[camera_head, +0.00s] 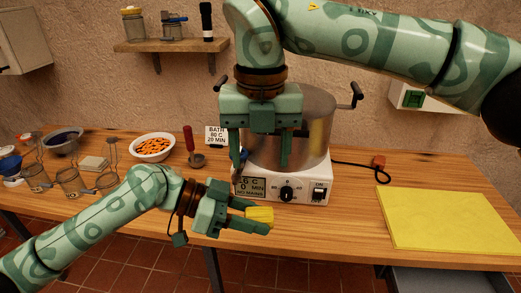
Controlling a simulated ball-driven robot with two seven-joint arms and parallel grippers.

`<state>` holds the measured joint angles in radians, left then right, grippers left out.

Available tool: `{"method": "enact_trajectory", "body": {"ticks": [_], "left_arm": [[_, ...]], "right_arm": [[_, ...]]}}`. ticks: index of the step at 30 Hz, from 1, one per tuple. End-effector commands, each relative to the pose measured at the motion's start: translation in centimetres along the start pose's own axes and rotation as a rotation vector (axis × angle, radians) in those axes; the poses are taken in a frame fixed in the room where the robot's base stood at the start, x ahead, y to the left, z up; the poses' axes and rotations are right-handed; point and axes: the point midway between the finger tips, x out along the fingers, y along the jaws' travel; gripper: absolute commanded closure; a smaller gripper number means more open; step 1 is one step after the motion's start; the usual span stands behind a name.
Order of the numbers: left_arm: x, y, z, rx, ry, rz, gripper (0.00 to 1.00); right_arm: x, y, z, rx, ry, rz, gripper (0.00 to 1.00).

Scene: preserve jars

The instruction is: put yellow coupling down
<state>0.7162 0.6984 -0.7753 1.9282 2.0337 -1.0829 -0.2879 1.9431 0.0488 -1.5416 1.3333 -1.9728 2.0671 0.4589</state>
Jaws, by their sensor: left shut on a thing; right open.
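The yellow coupling (262,215) is a small yellow block-like piece. My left gripper (256,217) is shut on it and holds it near the front edge of the wooden table, in front of the white heater base. Whether the coupling touches the table cannot be told. My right gripper (262,160) is open, fingers pointing down, in front of the large metal pot (318,125). I see nothing between its fingers except the pot and heater behind them.
The pot stands on a white heater with a knob (287,194). A yellow board (445,220) lies at the right. A bowl of orange pieces (153,147), a red-handled tool (189,140) and several glass jars (70,181) stand at the left.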

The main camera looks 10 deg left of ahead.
Motion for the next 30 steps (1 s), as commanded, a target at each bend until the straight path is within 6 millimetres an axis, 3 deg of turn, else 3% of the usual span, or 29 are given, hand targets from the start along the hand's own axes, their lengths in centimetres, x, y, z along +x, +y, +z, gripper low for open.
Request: {"method": "enact_trajectory", "body": {"ticks": [5,18,24,30], "left_arm": [[0.0,0.0,0.0,0.0,0.0,0.0,0.9],[0.0,0.0,0.0,0.0,0.0,0.0,0.9],[0.0,0.0,0.0,0.0,0.0,0.0,0.9],[0.0,0.0,0.0,0.0,0.0,0.0,0.9]], "right_arm": [[1.4,-0.1,-0.3,-0.045,0.018,-0.004,0.42],[9.9,0.0,-0.5,-0.044,0.018,0.0,0.42],[11.7,-0.1,-0.5,-0.043,0.015,-0.001,0.42],[12.0,-0.1,-0.5,-0.043,0.014,-0.001,0.42]]}}
